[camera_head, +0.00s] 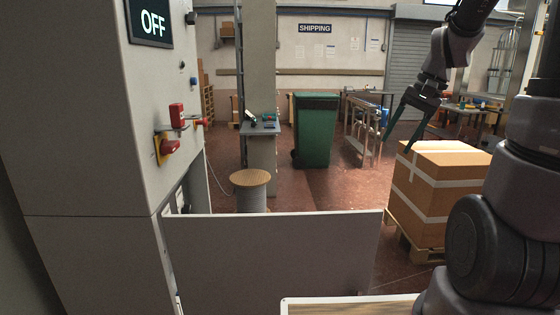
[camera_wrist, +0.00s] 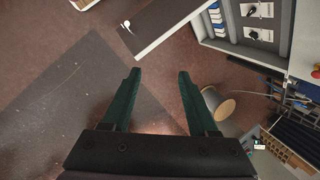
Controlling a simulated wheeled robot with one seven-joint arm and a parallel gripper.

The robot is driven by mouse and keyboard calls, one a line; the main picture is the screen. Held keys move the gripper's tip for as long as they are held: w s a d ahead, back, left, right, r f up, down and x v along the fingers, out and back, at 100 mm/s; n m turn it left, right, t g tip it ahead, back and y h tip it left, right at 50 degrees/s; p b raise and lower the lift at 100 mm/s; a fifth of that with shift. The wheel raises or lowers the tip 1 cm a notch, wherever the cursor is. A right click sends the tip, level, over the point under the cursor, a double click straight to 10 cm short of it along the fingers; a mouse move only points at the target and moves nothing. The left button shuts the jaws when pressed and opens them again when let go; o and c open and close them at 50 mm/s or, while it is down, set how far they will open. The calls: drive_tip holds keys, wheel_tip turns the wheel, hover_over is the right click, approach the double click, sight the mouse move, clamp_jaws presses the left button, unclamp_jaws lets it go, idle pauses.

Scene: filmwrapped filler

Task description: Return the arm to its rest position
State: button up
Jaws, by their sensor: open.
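My gripper (camera_head: 397,146) is raised at the upper right of the head view, with its two dark green fingers spread and pointing down. It is in front of and above the cardboard box, apart from it as far as I can tell. In the wrist view my gripper (camera_wrist: 160,74) is open, with only floor between its fingers and nothing held. My arm comes in from the right edge of the head view, bent, with its lower links close to the camera.
A taped box (camera_head: 440,190) on a pallet, a cable spool (camera_head: 252,190) and a green bin (camera_head: 315,130) stand beyond.

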drive_tip(key=s+a+r+n+t+h, duration=0.1)
drive_tip(key=s+a+r+t, duration=0.3)
drive_tip(key=s+r, duration=0.6)
drive_tip(key=shift+s+a+n+t+h, duration=0.4)
drive_tip(key=shift+s+n+t, duration=0.3)
drive_tip(key=shift+s+n, duration=0.3)
